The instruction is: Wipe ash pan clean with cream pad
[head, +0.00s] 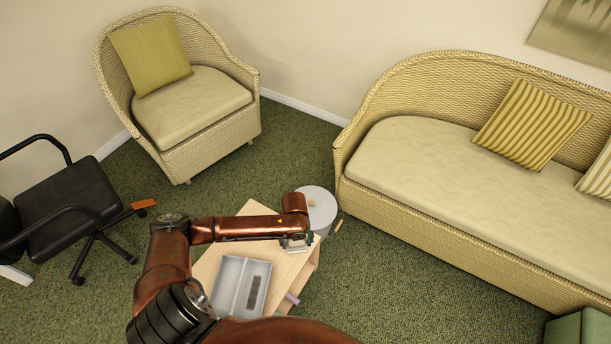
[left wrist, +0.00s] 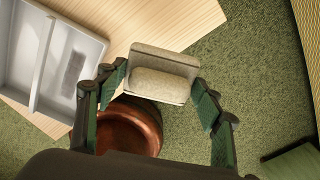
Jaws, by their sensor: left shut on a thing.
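The ash pan (head: 226,285) is a light grey, shallow tray with a divider, lying on a small wooden table. A dark grey patch (head: 254,285) marks the floor of its right compartment. In the left wrist view the pan (left wrist: 37,62) is at the left, with the dark patch (left wrist: 74,67) in it. My left gripper (head: 297,243) is above the table's right edge, right of the pan and clear of it. In the left wrist view its fingers (left wrist: 160,88) are shut on the cream pad (left wrist: 158,84), a pale block with a rounded face. My right gripper is not in view.
The wooden table (head: 211,262) has some bare top around the pan. A purple object (head: 292,298) shows at the table's right side. A wicker sofa (head: 430,217) and black chair (head: 70,195) flank it.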

